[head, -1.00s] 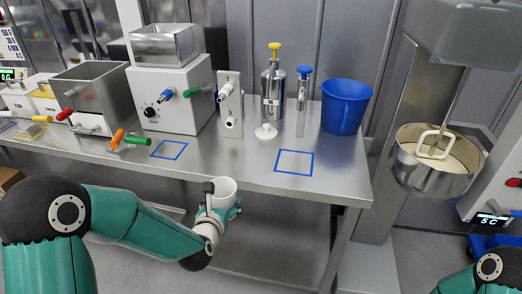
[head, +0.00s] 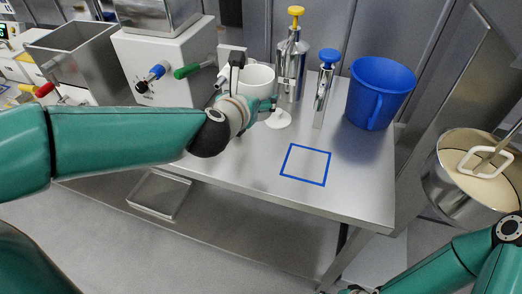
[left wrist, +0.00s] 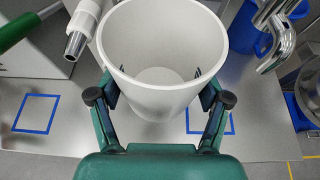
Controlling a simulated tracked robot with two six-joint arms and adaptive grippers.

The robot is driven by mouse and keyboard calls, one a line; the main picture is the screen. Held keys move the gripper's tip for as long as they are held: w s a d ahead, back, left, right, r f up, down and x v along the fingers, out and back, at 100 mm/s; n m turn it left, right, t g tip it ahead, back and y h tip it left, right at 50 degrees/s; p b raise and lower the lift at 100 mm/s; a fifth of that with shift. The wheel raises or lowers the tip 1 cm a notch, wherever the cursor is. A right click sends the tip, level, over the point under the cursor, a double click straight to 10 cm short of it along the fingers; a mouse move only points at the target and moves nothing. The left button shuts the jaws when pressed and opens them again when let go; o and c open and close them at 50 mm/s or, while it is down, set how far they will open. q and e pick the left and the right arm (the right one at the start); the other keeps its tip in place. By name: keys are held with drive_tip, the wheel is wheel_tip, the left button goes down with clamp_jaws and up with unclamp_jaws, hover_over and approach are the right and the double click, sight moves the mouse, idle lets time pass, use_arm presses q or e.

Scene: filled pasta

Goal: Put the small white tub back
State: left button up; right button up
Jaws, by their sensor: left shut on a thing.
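My left gripper (head: 256,88) is shut on the small white tub (head: 260,76), which it holds upright above the steel table, in front of the nozzle block (head: 232,56). In the left wrist view the tub (left wrist: 165,45) looks empty, with a gripper finger on each side of it. An empty blue square outline (head: 305,165) is on the table, to the right of the tub. Two blue outlines show in the left wrist view, one at left (left wrist: 36,114) and one at right (left wrist: 231,120) partly behind the gripper.
Behind the tub stand a yellow-topped metal cylinder (head: 291,65), a blue-topped tube (head: 322,92) and a blue jug (head: 378,92). A white round piece (head: 279,119) lies close by. A green handle (head: 193,70) juts out at left. A mixer bowl (head: 470,175) is at right.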

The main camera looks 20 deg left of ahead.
use_arm(q)
drive_tip(key=f+b, duration=0.1)
drive_tip(key=f, duration=0.3)
drive_tip(key=f+b, duration=0.1)
drive_tip(key=f, duration=0.3)
drive_tip(key=d+f+b, duration=0.1)
drive_tip(key=f, duration=0.3)
drive_tip(key=shift+w+f, duration=0.15)
drive_tip(key=shift+f, duration=2.8)
drive_tip(key=shift+f+b, duration=0.1)
drive_tip(key=shift+b, duration=0.2)
drive_tip(key=o, duration=1.2)
